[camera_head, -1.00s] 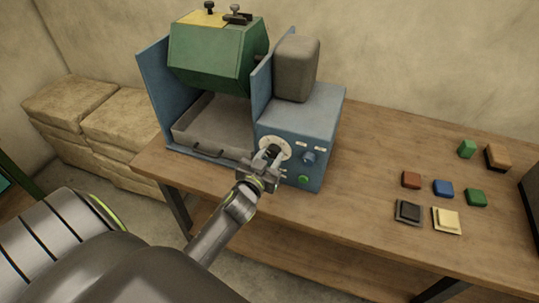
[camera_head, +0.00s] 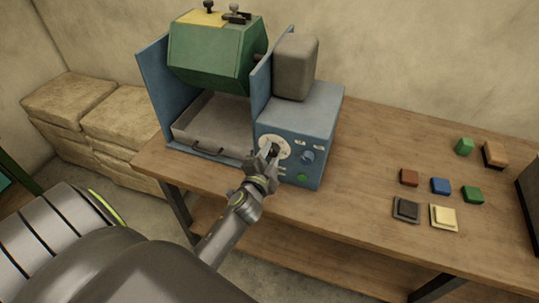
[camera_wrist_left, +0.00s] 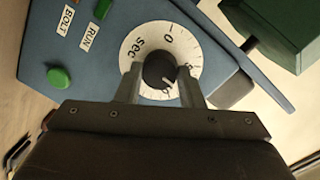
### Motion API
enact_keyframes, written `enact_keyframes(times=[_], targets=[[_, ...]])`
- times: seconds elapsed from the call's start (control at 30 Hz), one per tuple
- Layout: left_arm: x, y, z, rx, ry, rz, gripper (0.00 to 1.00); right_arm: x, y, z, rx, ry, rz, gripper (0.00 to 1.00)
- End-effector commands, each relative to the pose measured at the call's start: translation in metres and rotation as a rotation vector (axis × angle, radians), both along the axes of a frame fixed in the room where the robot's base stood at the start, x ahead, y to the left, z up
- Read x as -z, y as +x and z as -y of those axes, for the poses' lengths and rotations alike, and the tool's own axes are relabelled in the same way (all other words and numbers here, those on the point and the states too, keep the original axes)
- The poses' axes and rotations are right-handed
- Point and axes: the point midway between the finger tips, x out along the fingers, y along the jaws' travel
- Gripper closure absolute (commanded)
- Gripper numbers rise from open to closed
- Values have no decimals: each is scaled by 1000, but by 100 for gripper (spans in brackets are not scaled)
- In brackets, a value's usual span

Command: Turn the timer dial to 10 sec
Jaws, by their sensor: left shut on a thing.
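The timer dial (camera_head: 285,143) is a white round plate with a dark knob, on the front of the blue machine (camera_head: 308,118). In the left wrist view the dial plate (camera_wrist_left: 190,55) shows "0" and "sec", and the black knob (camera_wrist_left: 158,68) sits at its middle. A pale pointer mark on the knob points down and slightly right in that view. My left gripper (camera_head: 271,155) is shut on the knob; its fingers (camera_wrist_left: 160,82) stand on either side of it. Part of the lower scale is hidden behind the gripper. My right gripper is not in view.
A green drum (camera_head: 210,55) hangs above a grey tray (camera_head: 208,125). Several coloured blocks lie at the right on the wooden table (camera_head: 370,150).

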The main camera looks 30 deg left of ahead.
Motion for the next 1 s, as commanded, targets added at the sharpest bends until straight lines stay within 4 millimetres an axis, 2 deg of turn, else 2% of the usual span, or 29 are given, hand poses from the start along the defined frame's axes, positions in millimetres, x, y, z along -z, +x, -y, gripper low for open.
enact_keyframes(times=[0.5,1.0], targets=[[1,0,2,1,428,-103,88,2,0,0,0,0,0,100],[2,0,2,1,600,-145,88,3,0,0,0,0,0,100]])
